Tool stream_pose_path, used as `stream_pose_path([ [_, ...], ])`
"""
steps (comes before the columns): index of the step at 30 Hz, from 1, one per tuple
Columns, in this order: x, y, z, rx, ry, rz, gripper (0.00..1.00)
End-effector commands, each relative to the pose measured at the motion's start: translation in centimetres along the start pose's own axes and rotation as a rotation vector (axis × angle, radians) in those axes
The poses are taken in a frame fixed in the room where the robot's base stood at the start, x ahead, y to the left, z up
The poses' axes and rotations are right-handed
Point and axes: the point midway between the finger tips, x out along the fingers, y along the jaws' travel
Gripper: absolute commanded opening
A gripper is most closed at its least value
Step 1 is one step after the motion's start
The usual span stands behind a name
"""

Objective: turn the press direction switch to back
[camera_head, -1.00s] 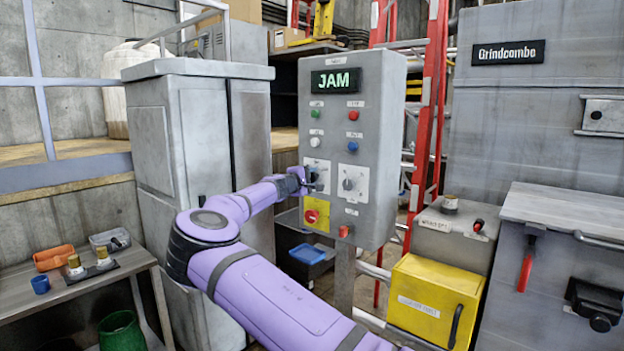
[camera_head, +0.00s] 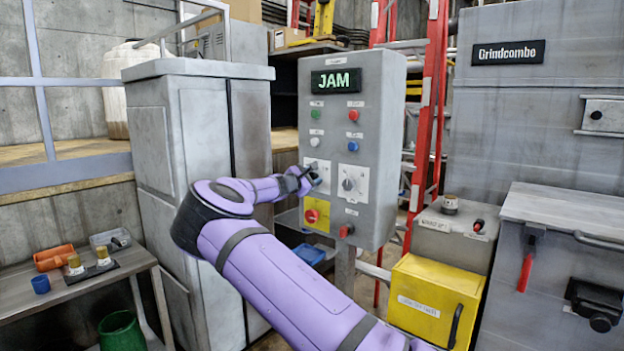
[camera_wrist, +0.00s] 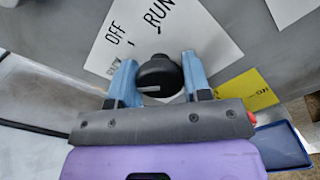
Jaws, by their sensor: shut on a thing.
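The grey control panel (camera_head: 382,120) stands in the middle of the head view, its display reading JAM. It carries two rotary switches on white plates, side by side. My gripper (camera_head: 308,180) is at the left switch plate (camera_head: 321,167) and hides most of that switch. In the wrist view my gripper (camera_wrist: 158,70) is shut on a black knob (camera_wrist: 158,72), one blue finger on each side. The plate behind it (camera_wrist: 135,38) reads OFF and RUN, with another small label partly hidden. The right rotary switch (camera_head: 349,184) is free. I cannot read the switch names.
Green, red, white and blue buttons sit above the switches. A red stop knob (camera_head: 311,216) on a yellow plate sits just below my gripper. A grey cabinet (camera_head: 200,130) stands close left of my arm. A yellow box (camera_head: 425,300) and red ladder stand to the right.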

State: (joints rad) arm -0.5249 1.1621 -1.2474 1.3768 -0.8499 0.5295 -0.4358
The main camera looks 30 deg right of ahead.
Motion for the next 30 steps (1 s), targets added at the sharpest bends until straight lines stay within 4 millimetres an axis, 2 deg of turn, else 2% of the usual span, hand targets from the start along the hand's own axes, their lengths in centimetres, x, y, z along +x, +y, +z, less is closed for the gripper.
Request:
stream_pose_path([
  [16, -0.09, -0.07, -0.18, -0.025, 0.002, -0.001, 0.21],
  [17, -0.09, -0.07, -0.18, -0.025, 0.002, -0.001, 0.51],
  [19, -0.08, -0.07, -0.17, -0.025, 0.002, -0.001, 0.67],
  [20, -0.08, -0.06, -0.15, -0.025, 0.002, -0.001, 0.7],
  [30, -0.48, 0.02, -0.07, -0.023, 0.001, 0.0, 0.7],
])
